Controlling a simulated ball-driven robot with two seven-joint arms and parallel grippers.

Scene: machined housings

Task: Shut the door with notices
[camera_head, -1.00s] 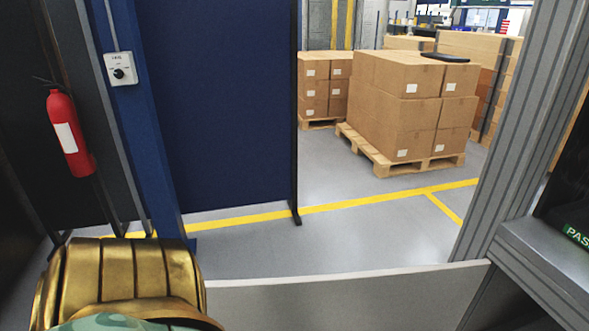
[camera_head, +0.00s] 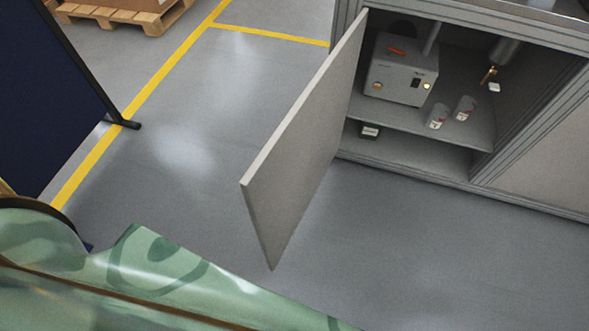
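A flat grey door (camera_head: 308,140) stands wide open in the head view, swung out over the floor from the left side of a grey cabinet (camera_head: 410,172). I see its pale edge and one plain face; no notices show on this face. The other face is turned away. The cabinet's inside is open to view. Neither gripper is in view. Green and gold parts of my own body fill the lower left, apart from the door in the picture.
Inside the cabinet, a shelf holds a grey box device (camera_head: 400,75) and two small cans (camera_head: 437,116). A dark blue partition (camera_head: 45,100) and a pallet (camera_head: 130,12) stand at left. Floor around the door is clear.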

